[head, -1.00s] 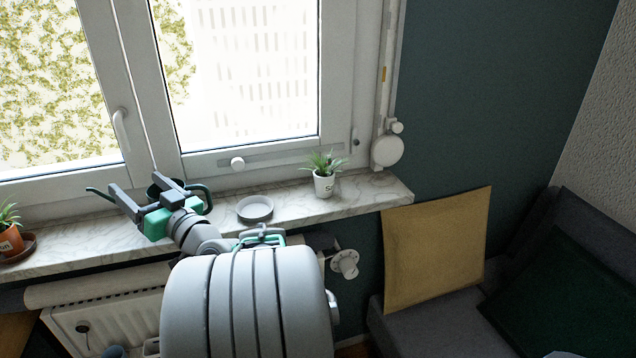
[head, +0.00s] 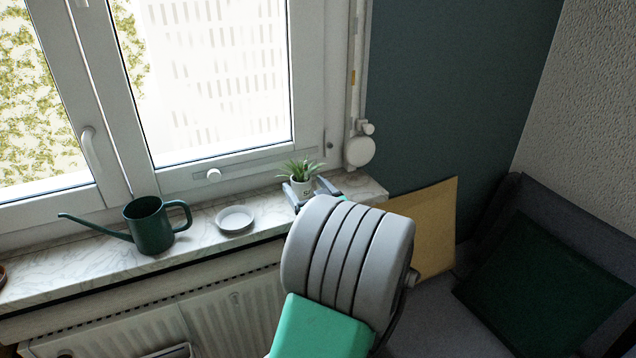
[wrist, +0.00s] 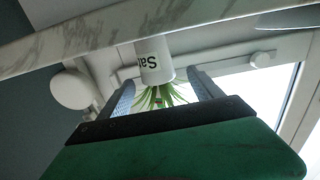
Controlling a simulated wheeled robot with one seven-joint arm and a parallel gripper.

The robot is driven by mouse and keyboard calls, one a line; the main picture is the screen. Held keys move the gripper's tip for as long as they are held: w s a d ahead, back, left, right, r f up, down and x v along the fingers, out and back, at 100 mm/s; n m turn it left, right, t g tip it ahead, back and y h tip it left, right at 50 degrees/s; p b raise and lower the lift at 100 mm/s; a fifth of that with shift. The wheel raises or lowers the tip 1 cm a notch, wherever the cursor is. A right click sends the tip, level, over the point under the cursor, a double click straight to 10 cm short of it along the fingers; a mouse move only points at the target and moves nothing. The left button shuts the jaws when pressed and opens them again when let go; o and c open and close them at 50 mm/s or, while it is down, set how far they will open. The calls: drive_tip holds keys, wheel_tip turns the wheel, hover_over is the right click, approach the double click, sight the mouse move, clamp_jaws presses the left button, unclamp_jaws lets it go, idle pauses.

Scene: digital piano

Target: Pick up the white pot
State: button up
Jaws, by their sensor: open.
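The white pot (head: 305,187) holds a spiky green plant and stands on the marble windowsill near its right end. In the wrist view the pot (wrist: 154,60) appears upside down, with dark lettering on its side. My gripper (head: 312,188) is at the pot, with one finger on each side of it. In the wrist view the fingers of my gripper (wrist: 160,88) are apart, with the plant and the pot's rim between them. I see gaps beside the pot there. My arm hides part of the pot's front in the head view.
A dark green watering can (head: 150,226) and a small pale saucer (head: 235,219) stand on the windowsill (head: 75,268) to the left. The window frame is close behind the pot.

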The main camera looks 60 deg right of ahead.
sight(298, 176)
drive_tip(key=shift+s+a, duration=0.15)
drive_tip(key=shift+s, duration=0.15)
drive_tip(key=p+x, duration=0.2)
drive_tip(key=x, duration=0.5)
drive_tip(key=shift+w+d+f, duration=0.2)
drive_tip(key=shift+d, duration=0.05)
drive_tip(key=shift+c, duration=0.2)
clamp_jaws()
